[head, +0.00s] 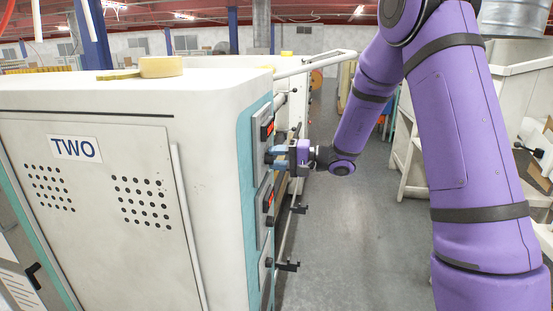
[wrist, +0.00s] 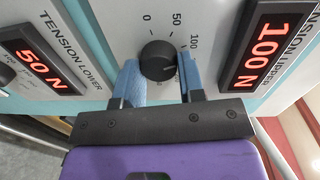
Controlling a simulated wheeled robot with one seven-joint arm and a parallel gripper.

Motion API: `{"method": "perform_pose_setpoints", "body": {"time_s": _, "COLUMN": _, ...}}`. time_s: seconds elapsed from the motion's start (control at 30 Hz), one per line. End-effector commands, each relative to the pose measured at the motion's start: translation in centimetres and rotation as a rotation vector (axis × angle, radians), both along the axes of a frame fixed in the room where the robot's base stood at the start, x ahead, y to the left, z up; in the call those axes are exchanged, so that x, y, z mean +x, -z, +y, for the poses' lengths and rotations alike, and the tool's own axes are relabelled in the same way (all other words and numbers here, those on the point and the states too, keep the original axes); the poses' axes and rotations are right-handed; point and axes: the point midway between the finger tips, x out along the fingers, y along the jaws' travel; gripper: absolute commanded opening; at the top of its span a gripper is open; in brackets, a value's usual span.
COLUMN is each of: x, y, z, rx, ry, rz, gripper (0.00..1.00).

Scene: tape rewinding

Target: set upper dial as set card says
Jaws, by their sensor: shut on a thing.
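The upper dial (wrist: 158,60) is a round black knob on the pale panel, with 0, 50 and 100 printed round it. My gripper (wrist: 160,70) has its blue fingers on either side of the knob, shut on it. The knob's pointer mark is hard to make out. The red display marked TENSION UPPER (wrist: 265,48) reads 100 N. In the head view my gripper (head: 274,156) is at the panel on the side of the machine marked TWO. I can make out no readable set card.
The display marked TENSION LOWER (wrist: 40,66) reads 50 N. Below my gripper are a lower display (head: 268,201) and black handles (head: 288,266) sticking out. A printed sheet (head: 20,291) on the machine's left is too small to read. The aisle floor (head: 350,235) is clear.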

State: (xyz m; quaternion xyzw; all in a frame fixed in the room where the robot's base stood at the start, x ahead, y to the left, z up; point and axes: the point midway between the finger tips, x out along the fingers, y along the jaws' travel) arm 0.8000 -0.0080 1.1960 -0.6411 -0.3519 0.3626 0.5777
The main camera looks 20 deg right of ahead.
Motion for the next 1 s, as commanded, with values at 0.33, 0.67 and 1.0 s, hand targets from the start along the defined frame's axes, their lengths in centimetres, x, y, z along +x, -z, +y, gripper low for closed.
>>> {"method": "perform_pose_setpoints", "body": {"time_s": 0.33, "x": -0.06, "y": 0.12, "z": -0.03, "rx": -0.010, "ry": 0.000, "rz": -0.013, "gripper": 0.12}}
{"method": "perform_pose_setpoints", "body": {"time_s": 0.67, "x": -0.05, "y": 0.10, "z": -0.02, "rx": -0.010, "ry": 0.000, "rz": -0.013, "gripper": 0.62}}
{"method": "perform_pose_setpoints", "body": {"time_s": 1.0, "x": -0.29, "y": 0.02, "z": -0.54, "rx": -0.010, "ry": 0.001, "rz": -0.013, "gripper": 0.62}}
